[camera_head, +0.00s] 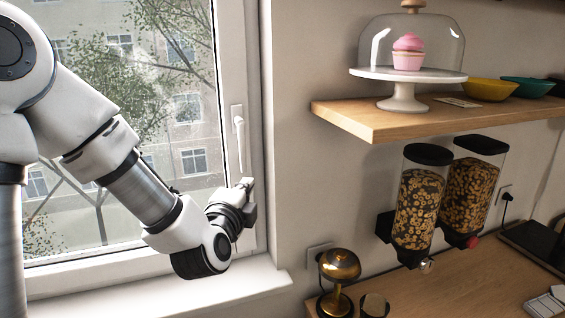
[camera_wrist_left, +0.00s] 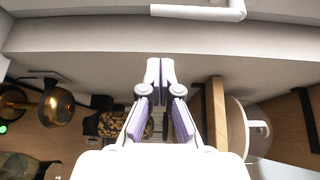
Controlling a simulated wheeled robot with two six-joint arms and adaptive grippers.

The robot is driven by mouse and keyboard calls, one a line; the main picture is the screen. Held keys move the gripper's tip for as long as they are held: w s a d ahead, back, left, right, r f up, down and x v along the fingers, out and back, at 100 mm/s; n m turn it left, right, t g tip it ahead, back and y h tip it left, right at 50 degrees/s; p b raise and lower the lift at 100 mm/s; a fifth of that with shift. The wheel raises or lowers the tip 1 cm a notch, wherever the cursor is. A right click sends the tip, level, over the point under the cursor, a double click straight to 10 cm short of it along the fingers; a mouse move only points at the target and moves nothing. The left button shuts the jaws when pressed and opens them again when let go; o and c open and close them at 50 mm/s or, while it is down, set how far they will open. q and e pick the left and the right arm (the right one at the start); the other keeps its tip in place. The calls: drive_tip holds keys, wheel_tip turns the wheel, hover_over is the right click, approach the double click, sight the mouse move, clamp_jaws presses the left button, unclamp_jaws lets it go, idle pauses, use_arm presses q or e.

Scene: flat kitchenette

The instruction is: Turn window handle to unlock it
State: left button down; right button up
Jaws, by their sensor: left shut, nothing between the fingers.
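The white window handle (camera_head: 239,130) is on the right side of the white window frame, its lever hanging down along the frame. The window looks shut. My left gripper (camera_head: 246,185) is just below the handle, close to the frame, shut and empty. In the left wrist view the handle lever (camera_wrist_left: 195,12) runs across the top edge. The shut fingertips (camera_wrist_left: 160,68) are below it there, with a visible gap between them and the lever. My right gripper is not in view.
A wooden shelf (camera_head: 375,128) to the right holds a cake dome (camera_head: 441,45) with a cupcake and bowls. Cereal dispensers (camera_head: 419,200) hang below. A brass lamp (camera_head: 340,266) stands on the counter (camera_head: 440,285). The white windowsill (camera_head: 215,286) runs below my left arm.

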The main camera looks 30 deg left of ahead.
sight(240, 143)
use_arm(q)
drive_tip(key=w+a+r+p, duration=0.1)
drive_tip(key=w+a+p, duration=0.3)
drive_tip(key=w, duration=0.4)
drive_tip(key=shift+a+r, duration=0.35)
drive_tip(key=shift+r, duration=0.05)
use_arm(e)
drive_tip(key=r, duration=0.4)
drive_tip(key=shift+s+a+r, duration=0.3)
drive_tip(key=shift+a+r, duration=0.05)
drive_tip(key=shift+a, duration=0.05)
use_arm(q)
drive_tip(key=shift+w+f, duration=0.1)
drive_tip(key=shift+w, duration=0.1)
